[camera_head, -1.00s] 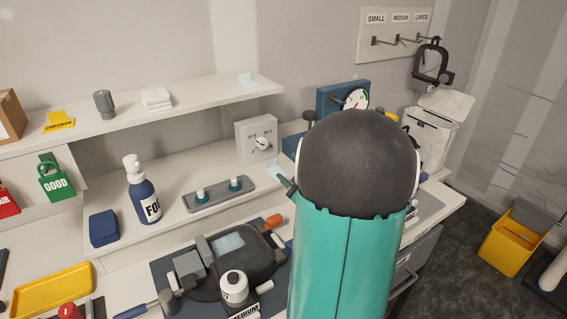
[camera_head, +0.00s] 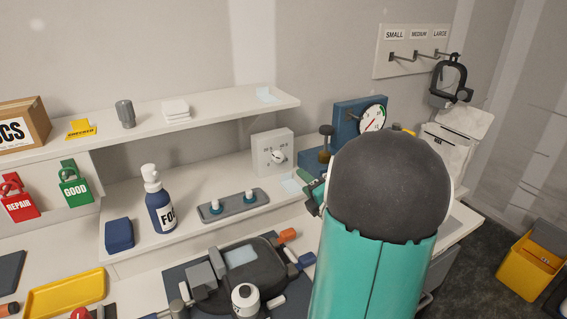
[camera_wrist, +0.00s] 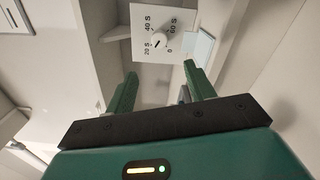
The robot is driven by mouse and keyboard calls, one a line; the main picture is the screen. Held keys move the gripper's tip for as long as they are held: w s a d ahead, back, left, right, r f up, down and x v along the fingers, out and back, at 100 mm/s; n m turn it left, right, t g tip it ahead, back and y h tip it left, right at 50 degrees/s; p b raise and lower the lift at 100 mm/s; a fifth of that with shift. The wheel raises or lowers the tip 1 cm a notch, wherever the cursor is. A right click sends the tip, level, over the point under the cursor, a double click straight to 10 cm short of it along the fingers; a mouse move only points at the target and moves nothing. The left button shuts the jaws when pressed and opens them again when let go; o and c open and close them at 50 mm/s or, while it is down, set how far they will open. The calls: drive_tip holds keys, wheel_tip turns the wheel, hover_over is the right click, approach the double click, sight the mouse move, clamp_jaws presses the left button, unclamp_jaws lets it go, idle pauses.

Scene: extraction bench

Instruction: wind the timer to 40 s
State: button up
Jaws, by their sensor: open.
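The timer (camera_head: 272,152) is a pale square box with a dial face, standing on the lower shelf against the wall. In the wrist view its face (camera_wrist: 150,19) shows marks 0, 20 S, 40 S and 60 S around a white knob (camera_wrist: 158,40). The knob's dark pointer line is small, and I cannot tell its exact setting. My gripper (camera_wrist: 158,83) is open and empty, its two green fingers pointing toward the timer and apart from it. In the head view my gripper (camera_head: 314,191) shows only partly beside my arm, below and right of the timer.
A blue gauge unit (camera_head: 346,122) stands right of the timer. A grey tray with two white-topped pieces (camera_head: 233,207) and a labelled blue bottle (camera_head: 159,200) are to its left. The upper shelf (camera_head: 220,107) overhangs at left.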

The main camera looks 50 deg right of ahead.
drive_tip(key=n, duration=1)
approach(280, 158)
drive_tip(key=x, duration=0.8)
drive_tip(key=shift+c, duration=0.2)
drive_tip(key=c, duration=0.9)
